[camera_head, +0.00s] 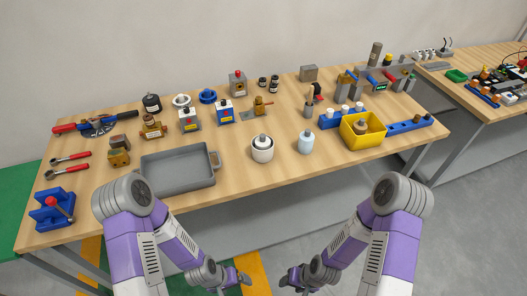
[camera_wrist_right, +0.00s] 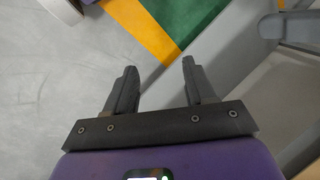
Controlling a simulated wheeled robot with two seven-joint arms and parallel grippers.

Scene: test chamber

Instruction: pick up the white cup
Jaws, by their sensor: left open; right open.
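A round white cup (camera_head: 262,154) stands on the wooden table (camera_head: 235,166) near its front edge, with a grey knobbed piece showing in its mouth. A pale bluish-white cylinder (camera_head: 306,145) with a grey top stands to its right. My left gripper (camera_head: 245,281) and my right gripper (camera_head: 286,281) hang low in front of the table, below its top and apart from the cup. In the right wrist view, my right gripper (camera_wrist_right: 157,75) has its two fingers spread, with nothing between them. The cup is not in that view.
A grey tray (camera_head: 179,180) lies left of the cup. A yellow bin (camera_head: 361,141) holding a part stands to the right. Several tools and small devices fill the back and left of the table. A second table (camera_head: 456,84) stands at the right. Bare wood lies around the cup.

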